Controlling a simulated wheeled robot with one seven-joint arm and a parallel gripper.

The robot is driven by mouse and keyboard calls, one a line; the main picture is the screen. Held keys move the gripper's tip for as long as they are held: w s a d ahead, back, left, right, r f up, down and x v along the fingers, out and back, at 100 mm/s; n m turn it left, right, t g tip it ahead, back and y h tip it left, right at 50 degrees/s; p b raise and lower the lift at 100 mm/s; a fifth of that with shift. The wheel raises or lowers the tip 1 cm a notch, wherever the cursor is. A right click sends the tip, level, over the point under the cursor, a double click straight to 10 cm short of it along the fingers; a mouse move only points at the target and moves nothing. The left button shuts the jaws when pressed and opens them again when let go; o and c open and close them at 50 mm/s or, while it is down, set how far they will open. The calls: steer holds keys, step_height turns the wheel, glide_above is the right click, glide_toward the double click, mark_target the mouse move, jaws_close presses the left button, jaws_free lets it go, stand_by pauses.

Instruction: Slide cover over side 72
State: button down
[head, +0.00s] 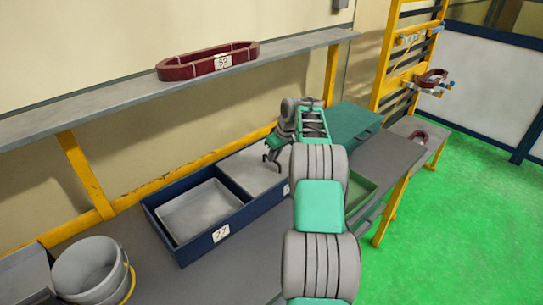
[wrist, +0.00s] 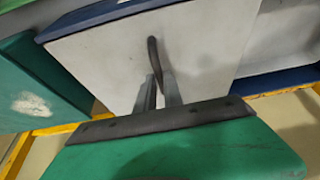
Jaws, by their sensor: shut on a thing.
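A long blue box (head: 190,255) lies on the grey bench, with two sides. Its left side, with a label that seems to read 27 (head: 221,233), is open and shows a pale interior. A pale grey sliding cover (head: 240,172) lies over the right side; it also shows in the wrist view (wrist: 95,65). The right label (head: 287,189) is mostly hidden by my arm. My gripper (head: 272,160) is over the cover. In the wrist view my gripper (wrist: 158,88) is shut on the cover's dark handle (wrist: 153,52).
A grey bucket (head: 90,270) stands at the left. A shelf (head: 100,95) with a dark red coil (head: 190,68) runs above the bench.

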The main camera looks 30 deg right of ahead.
steer(key=c, duration=1.5)
jaws_free()
steer(key=shift+d, duration=0.15)
steer(key=shift+r, duration=0.1)
steer(key=b+v, duration=0.1)
steer(key=v, duration=0.6)
steer(key=shift+s+r, duration=0.15)
steer(key=shift+r, duration=0.2)
